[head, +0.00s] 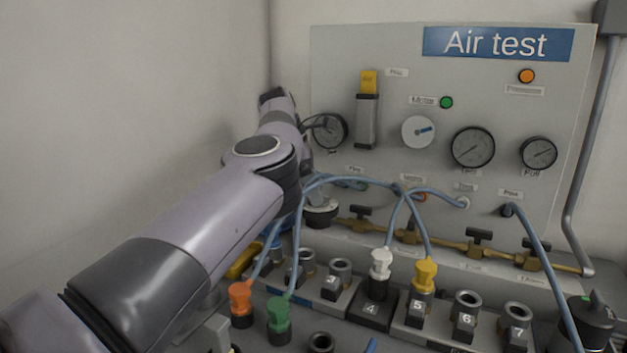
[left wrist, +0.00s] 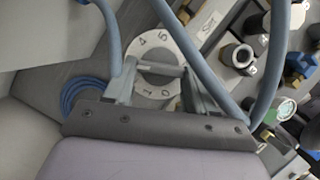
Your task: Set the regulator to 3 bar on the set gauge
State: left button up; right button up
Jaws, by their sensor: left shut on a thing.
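The regulator is a round white dial (left wrist: 160,58) with numbers round its edge and a grey bar across its middle; 4, 5, 0 and 1 are legible. My left gripper (left wrist: 158,76) is shut on this bar, one finger at each side. In the head view my arm hides the gripper, and a round dark-and-white part (head: 321,211) shows just beside the arm. A label reading "Set" (left wrist: 209,30) is near the dial. A gauge (head: 328,131) at the panel's left has a small label below it that I cannot read. Its needle is too small to read.
The "Air test" panel (head: 390,60) carries a larger gauge (head: 473,147) and a right-hand gauge (head: 538,152). Blue hoses (head: 345,180) loop close to my left arm and run on both sides of the dial. Numbered sockets with coloured plugs (head: 425,275) stand below, by brass valves (head: 480,247).

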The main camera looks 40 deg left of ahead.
pick_arm(q)
jog(key=shift+a+r+m+p, duration=0.1)
jog(key=shift+m+p, duration=0.4)
jog(key=shift+m, duration=0.1)
jog(key=o, duration=1)
jog(key=shift+o, duration=0.2)
jog(key=p+v, duration=0.2)
jog(key=v, duration=0.5)
jog(key=shift+w, duration=0.15)
jog(key=shift+r, duration=0.15)
